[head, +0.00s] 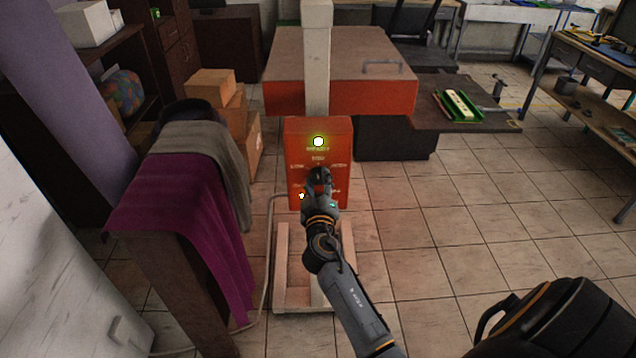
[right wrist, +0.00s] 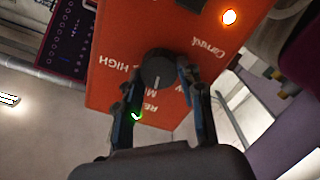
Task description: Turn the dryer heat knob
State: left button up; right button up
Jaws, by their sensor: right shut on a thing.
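The dryer's orange control box (head: 341,140) stands upright in the middle of the head view, on a pale post. A round lit lamp (head: 318,141) shows near its top. The right wrist view shows the box's orange face (right wrist: 205,50) with white lettering, including "HIGH" and "Control". A dark round knob (right wrist: 157,66) with a pale pointer mark sits on that face. My right gripper (head: 318,178) is at the front of the box and hides the knob in the head view. In the right wrist view its fingers (right wrist: 161,76) are closed on either side of the knob. My left gripper is not in view.
A wide orange unit with a grey top (head: 285,62) stands behind the box. A rack with purple cloth (head: 165,200) and cardboard boxes (head: 212,84) are at left. A dark side table (head: 445,112) holds a green tray (head: 460,105). Tiled floor is clear at right.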

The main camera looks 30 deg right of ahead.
jog(key=n, duration=0.4)
jog(key=shift+n, duration=0.3)
jog(key=n, duration=0.5)
jog(key=shift+w+n, duration=0.1)
jog(key=shift+n, duration=0.2)
jog(key=o, duration=1.2)
jog(key=shift+f, duration=0.1)
jog(key=shift+c, duration=0.2)
jog(key=v, duration=1.2)
jog(key=shift+f, duration=0.15)
